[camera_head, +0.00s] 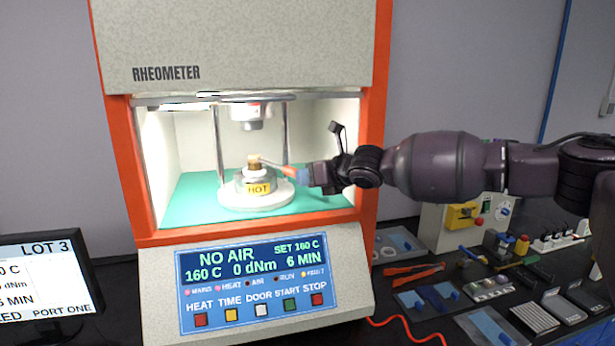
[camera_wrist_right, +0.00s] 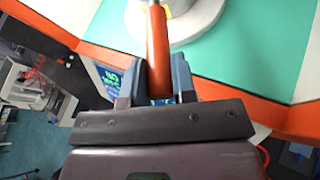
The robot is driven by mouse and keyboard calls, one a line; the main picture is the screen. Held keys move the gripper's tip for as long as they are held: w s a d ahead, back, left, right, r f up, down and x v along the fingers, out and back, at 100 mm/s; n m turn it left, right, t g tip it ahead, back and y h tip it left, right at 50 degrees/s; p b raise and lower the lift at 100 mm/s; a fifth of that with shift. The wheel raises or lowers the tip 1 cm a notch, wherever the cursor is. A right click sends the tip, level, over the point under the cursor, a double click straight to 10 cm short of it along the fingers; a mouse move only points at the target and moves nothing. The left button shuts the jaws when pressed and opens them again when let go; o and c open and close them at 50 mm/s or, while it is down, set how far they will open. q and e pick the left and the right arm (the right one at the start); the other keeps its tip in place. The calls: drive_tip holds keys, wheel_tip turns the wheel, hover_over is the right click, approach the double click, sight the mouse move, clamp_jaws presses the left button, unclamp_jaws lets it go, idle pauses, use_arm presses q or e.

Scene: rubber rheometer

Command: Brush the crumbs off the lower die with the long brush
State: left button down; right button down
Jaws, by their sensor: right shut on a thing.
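My right gripper (camera_head: 306,176) reaches into the open rheometer chamber from the right and is shut on the long brush (camera_head: 276,168). In the right wrist view the gripper (camera_wrist_right: 158,82) has its blue-grey fingers on either side of the brush's orange handle (camera_wrist_right: 157,42). The handle points left, toward the top of the lower die (camera_head: 258,178), a round metal piece with a yellow HOT label on a white disc. A tan tuft, seemingly the bristles, is at the die's top; I cannot tell whether it touches. Crumbs are too small to make out. My left gripper is not in view.
The upper die (camera_head: 251,114) hangs above, between metal posts. The orange frame (camera_head: 369,130) edges the chamber opening close to my right arm. The control panel (camera_head: 256,282) reads NO AIR. Tools and trays (camera_head: 432,298) crowd the bench at right; a monitor (camera_head: 45,280) stands at left.

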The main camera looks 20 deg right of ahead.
drive_tip(key=shift+s+f, duration=0.1)
drive_tip(key=shift+s, duration=0.6)
drive_tip(key=shift+w, duration=1.5)
drive_tip(key=shift+s+b, duration=0.6)
drive_tip(key=shift+s, duration=0.9)
drive_tip(key=shift+d+p, duration=0.55)
drive_tip(key=shift+p, duration=0.25)
drive_tip(key=shift+w, duration=1.45)
drive_tip(key=shift+s+f, duration=0.1)
